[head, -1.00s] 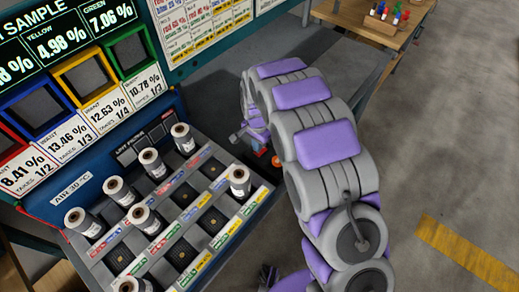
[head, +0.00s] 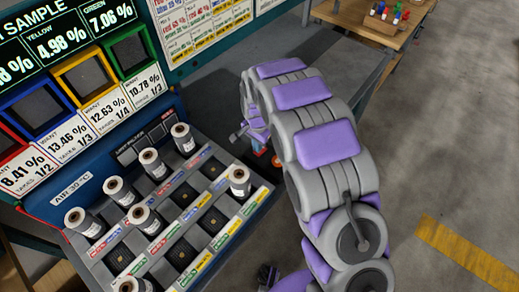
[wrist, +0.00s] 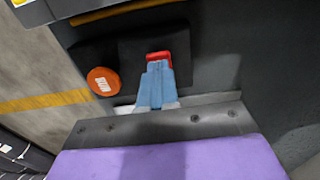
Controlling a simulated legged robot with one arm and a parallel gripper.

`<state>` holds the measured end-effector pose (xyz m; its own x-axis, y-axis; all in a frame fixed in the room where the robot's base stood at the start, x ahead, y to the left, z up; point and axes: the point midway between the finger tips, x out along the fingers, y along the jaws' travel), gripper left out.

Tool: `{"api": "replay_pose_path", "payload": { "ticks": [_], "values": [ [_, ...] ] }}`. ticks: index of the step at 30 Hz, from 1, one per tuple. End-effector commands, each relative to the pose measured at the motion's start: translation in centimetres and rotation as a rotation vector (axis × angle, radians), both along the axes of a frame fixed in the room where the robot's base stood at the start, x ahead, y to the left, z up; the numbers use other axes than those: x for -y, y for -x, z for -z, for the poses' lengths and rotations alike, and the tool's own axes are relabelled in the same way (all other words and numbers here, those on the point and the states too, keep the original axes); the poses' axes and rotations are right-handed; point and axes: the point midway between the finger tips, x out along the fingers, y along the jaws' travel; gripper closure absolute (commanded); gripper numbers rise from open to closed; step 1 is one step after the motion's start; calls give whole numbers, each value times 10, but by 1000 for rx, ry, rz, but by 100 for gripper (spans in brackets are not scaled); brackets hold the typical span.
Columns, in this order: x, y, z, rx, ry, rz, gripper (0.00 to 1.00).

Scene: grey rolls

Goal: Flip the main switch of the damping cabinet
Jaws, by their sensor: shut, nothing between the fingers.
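The red switch lever (wrist: 158,56) sits on a dark plate on the cabinet's dark side panel (wrist: 230,60) in the wrist view. My gripper (wrist: 156,72) is shut, with its blue fingertips right at the red lever and overlapping its lower part. I cannot tell whether they touch it. The lever is not between the fingers. A round orange button (wrist: 103,81) is left of the fingers. In the head view the cabinet (head: 150,215) carries grey rolls in its slots. My gripper there is at its right end, mostly hidden by my arm, near the orange button (head: 276,161).
A sample display board (head: 70,40) stands behind the cabinet. A wooden table (head: 380,25) with a rack of coloured pens is at the back. The concrete floor with a yellow stripe (head: 468,252) is clear on the right.

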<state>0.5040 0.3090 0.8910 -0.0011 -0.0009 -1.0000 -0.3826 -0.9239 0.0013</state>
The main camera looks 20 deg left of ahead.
Motion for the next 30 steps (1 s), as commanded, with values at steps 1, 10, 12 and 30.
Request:
{"api": "replay_pose_path", "payload": {
  "ticks": [1,10,12,30],
  "values": [
    [0,0,0,0,0,0,100],
    [0,0,1,0,0,0,100],
    [0,0,2,0,0,0,100],
    [0,0,10,0,0,0,100]
  ]
}}
